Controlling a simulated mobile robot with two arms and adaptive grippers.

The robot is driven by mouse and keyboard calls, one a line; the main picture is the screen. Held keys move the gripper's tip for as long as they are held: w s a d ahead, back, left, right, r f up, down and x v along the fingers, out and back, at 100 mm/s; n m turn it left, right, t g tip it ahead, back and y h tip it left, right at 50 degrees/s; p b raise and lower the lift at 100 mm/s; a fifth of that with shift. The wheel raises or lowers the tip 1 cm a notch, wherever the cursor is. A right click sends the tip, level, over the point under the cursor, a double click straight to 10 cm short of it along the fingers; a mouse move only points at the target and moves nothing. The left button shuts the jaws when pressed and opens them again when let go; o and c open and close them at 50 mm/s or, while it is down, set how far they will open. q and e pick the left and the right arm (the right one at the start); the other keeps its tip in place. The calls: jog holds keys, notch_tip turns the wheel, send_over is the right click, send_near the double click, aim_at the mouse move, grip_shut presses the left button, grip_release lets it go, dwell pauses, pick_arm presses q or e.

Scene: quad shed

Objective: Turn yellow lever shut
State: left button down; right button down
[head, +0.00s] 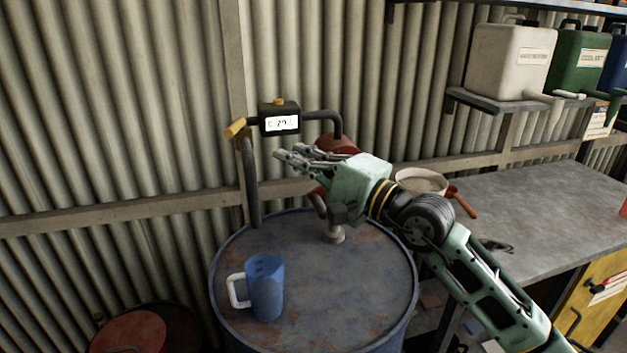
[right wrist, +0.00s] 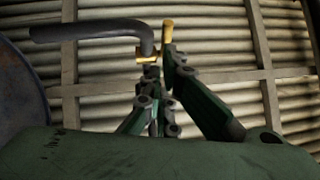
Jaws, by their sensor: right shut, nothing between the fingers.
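The yellow lever (head: 235,127) sits on the dark pipework above the drum's back edge, left of a black meter with a lit display (head: 281,121). In the right wrist view the lever (right wrist: 167,31) stands up just beyond the fingertips, beside a yellow collar and the bent dark pipe (right wrist: 95,31). My right gripper (head: 282,154) is shut and empty, with its fingers pointing left, below the meter and to the lower right of the lever. In the right wrist view its fingertips (right wrist: 161,62) overlap the lever's base; I cannot tell whether they touch. My left gripper is not in view.
A blue drum (head: 305,320) carries a blue measuring jug (head: 267,288) with a pale handle. A workbench (head: 560,215) at right holds a bowl (head: 421,182). Jerrycans (head: 510,60) stand on a shelf. The corrugated wall (head: 120,100) is close behind the pipework.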

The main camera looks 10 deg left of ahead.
jog(key=s+d, duration=0.2)
jog(key=s+b, duration=0.1)
jog(key=shift+s+d+f, duration=0.15)
jog(key=shift+d+f, duration=0.15)
jog(key=shift+d, duration=0.1)
